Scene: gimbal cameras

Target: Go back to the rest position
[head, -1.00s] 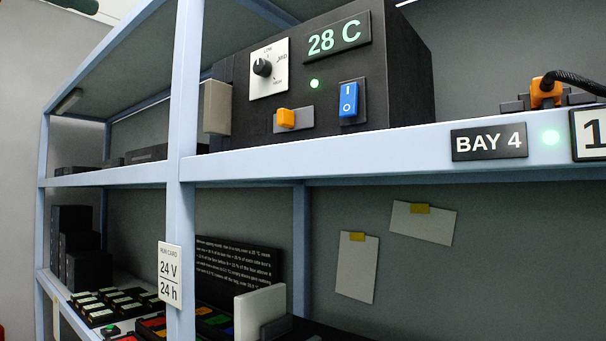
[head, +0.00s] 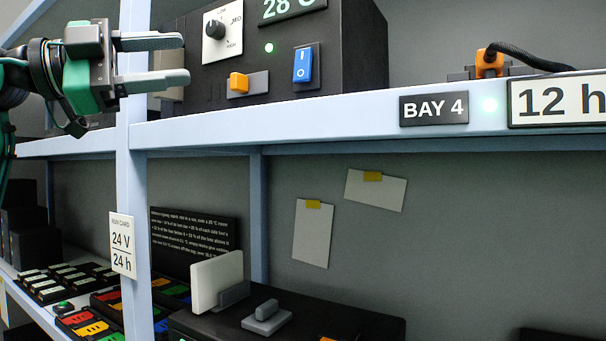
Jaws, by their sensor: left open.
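My left gripper (head: 160,60) shows at the upper left of the head view, its arm coming in from the left edge. Its two grey fingers point right and are spread apart, with nothing between them. It is in front of the shelf's blue upright (head: 132,190) and left of the black control box (head: 340,60). The box carries a black knob on a white plate (head: 222,33), an orange switch (head: 238,83) and a blue rocker switch (head: 303,65). A green lamp (head: 269,48) on it is lit. My right gripper is not in view.
An orange plug (head: 487,66) with a black cable sits at right. Coloured modules (head: 92,322) lie on the lower shelf.

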